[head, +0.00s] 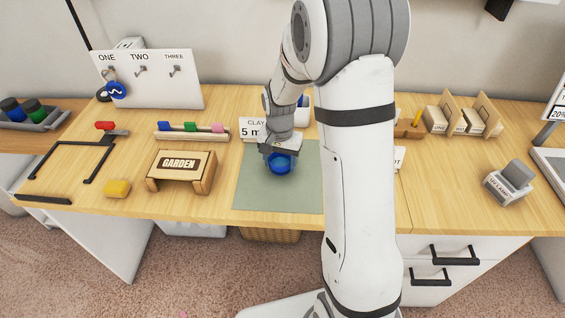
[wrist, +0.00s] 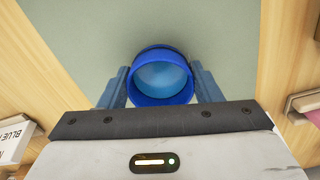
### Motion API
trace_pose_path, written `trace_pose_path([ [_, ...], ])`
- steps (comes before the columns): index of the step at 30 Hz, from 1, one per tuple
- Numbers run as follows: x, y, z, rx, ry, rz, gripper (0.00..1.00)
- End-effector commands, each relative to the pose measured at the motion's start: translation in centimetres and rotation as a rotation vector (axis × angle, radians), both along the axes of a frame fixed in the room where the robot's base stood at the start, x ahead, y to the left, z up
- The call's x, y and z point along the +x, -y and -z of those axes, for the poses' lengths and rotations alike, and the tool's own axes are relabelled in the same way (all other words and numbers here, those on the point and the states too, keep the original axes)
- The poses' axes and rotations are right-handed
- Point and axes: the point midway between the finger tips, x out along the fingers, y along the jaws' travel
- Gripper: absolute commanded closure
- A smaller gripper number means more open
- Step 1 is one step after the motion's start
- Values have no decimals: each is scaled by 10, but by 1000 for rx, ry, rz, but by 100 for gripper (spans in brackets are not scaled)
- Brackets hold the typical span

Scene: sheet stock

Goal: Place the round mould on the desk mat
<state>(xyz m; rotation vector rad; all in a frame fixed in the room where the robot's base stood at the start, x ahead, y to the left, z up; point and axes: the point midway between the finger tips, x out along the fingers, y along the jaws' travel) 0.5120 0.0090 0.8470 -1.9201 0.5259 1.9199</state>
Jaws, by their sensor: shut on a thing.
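The round mould is a blue, open-topped cup. In the head view the round mould (head: 281,163) is at the desk mat, below my gripper (head: 280,156). In the wrist view the round mould (wrist: 161,80) sits between the two blue fingers of my gripper (wrist: 161,86), which is shut on it. The desk mat (head: 255,192) is grey-green and lies flat on the wooden desk; it also shows in the wrist view (wrist: 90,30). The mould is over the mat, but I cannot tell whether it touches it. My arm hides the mat's right side.
A wooden GARDEN stand (head: 181,168) and a yellow block (head: 117,188) are left of the mat. A CLAY card (head: 252,129) stands behind it. A hook board (head: 150,80) is at the back left. A grey stamp-like block (head: 510,182) is at the right. The mat's front left is clear.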

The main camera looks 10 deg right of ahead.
Motion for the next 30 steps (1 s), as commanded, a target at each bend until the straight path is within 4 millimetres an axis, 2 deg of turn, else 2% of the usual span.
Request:
trace_pose_path([
  [2, 0, 0, 10, 0, -2, 0, 65],
  [13, 0, 1, 16, 0, 0, 1, 65],
  [14, 0, 1, 14, -1, 1, 1, 40],
  [21, 0, 1, 14, 0, 0, 1, 20],
  [30, 0, 1, 9, -1, 1, 2, 20],
])
